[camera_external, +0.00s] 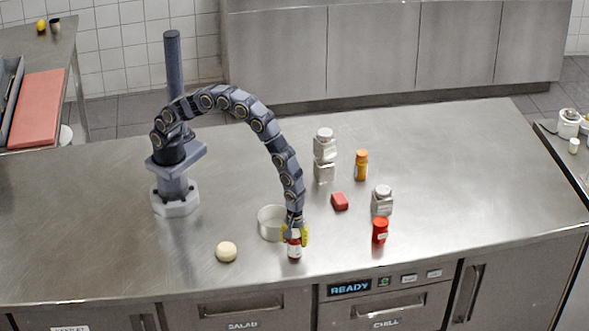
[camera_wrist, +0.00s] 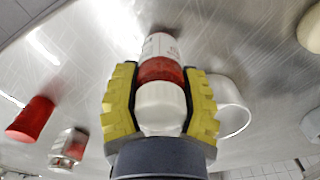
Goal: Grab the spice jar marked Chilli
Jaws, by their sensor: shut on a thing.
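My gripper (camera_external: 295,235) has yellow fingers and is shut on a small jar (camera_external: 294,250) with a white cap, dark red contents and a white label. In the wrist view the yellow fingers (camera_wrist: 160,105) press on both sides of this jar (camera_wrist: 161,72) near its cap. The label's writing is too small to read. I cannot tell whether its base touches the steel counter. A red jar (camera_external: 380,231) stands to the right; it also shows in the wrist view (camera_wrist: 30,118). An orange jar (camera_external: 361,165) stands farther back.
A white round bowl (camera_external: 270,222) is just left of the held jar, with a cream ball (camera_external: 226,252) beyond it.

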